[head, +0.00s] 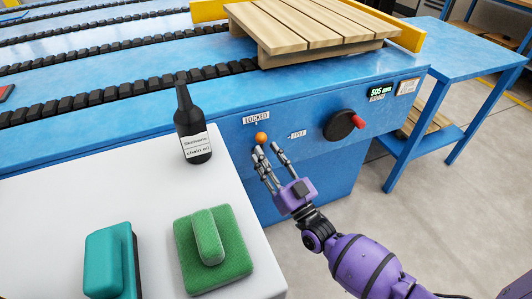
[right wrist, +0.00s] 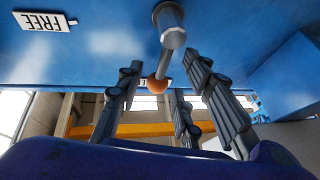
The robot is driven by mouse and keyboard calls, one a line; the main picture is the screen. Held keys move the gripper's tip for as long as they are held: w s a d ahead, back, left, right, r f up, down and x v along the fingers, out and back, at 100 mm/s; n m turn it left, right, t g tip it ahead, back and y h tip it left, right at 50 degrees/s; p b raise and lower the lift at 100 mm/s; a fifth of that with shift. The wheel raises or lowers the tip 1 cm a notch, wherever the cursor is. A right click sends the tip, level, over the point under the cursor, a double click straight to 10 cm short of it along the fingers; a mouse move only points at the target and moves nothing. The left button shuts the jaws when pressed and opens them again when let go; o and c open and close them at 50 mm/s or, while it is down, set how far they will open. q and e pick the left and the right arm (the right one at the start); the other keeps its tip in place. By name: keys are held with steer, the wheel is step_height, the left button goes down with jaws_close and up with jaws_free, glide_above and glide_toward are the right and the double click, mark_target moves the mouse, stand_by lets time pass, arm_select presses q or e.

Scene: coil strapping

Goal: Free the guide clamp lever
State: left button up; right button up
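The clamp lever has an orange ball knob (head: 261,137) and sits on the blue machine's front panel, just below the LOCKED label (head: 256,118). The FREE label (head: 297,134) is to its right. In the right wrist view a grey metal pivot (right wrist: 172,30) carries a thin rod ending in the orange knob (right wrist: 157,84). My right gripper (head: 266,148) is open at the lever. Its fingers (right wrist: 165,68) stand apart on either side of the rod and knob in the wrist view; contact cannot be made out. My left gripper is not in view.
A black-and-red rotary knob (head: 343,125) and a green display (head: 381,91) are right of the lever. A dark bottle (head: 191,130), a green pad (head: 213,250) and a teal block (head: 110,262) stand on the white table (head: 60,210). A wooden pallet (head: 300,25) lies above.

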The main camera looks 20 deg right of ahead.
steer(key=shift+w+a+r, duration=0.15)
steer(key=shift+w+r, duration=0.1)
steer(key=shift+w, duration=0.4)
jaws_close()
